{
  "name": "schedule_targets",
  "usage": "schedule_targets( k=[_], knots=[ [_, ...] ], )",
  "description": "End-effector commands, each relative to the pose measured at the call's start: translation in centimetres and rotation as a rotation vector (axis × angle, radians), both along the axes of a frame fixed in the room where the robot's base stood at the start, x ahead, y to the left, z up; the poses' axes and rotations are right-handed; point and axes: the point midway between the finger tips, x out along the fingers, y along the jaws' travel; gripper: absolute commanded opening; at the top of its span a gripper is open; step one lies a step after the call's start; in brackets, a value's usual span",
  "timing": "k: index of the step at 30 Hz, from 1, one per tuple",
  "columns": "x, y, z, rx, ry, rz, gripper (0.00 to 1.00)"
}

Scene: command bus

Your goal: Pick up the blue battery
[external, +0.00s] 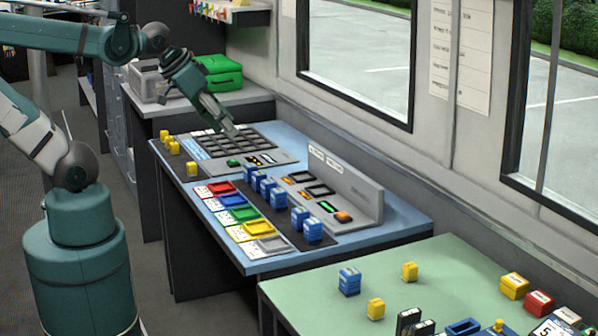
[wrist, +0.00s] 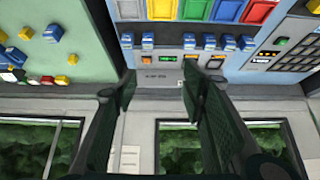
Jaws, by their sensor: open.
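Several blue blocks that look like batteries stand in a row on a dark strip of the blue table, among them a near one (external: 313,230) and a far one (external: 249,173). Another blue block (external: 349,281) stands on the green table. In the wrist view, the row's blocks (wrist: 209,42) show in the upper middle, and a blue block (wrist: 53,32) is on the green surface at left. Which one is meant I cannot tell. My gripper (external: 231,130) is over the black-keyed panel, apart from the blue blocks. In the wrist view its fingers (wrist: 158,82) are spread and empty.
Coloured trays (external: 238,214) lie before the row, and a grey console (external: 345,190) with a raised back stands behind it. Yellow blocks (external: 192,168) stand at the table's left edge. The green table (external: 440,262) also holds yellow and red blocks. A windowed wall runs behind.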

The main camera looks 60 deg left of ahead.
Motion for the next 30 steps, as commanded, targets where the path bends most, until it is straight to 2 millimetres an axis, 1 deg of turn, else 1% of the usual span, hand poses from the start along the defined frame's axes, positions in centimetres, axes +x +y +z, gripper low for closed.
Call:
schedule_targets(
  k=[5, 12, 20, 30],
  knots=[
    [0.8, 0.0, -0.1, 0.018, 0.020, -0.037, 0.41],
    [2.5, -0.3, -0.5, 0.060, 0.071, -0.140, 0.41],
    [4.7, -0.6, -1.4, 0.102, 0.127, -0.275, 0.41],
    [7.6, -1.0, -3.1, 0.143, 0.190, -0.462, 0.41]
  ],
)
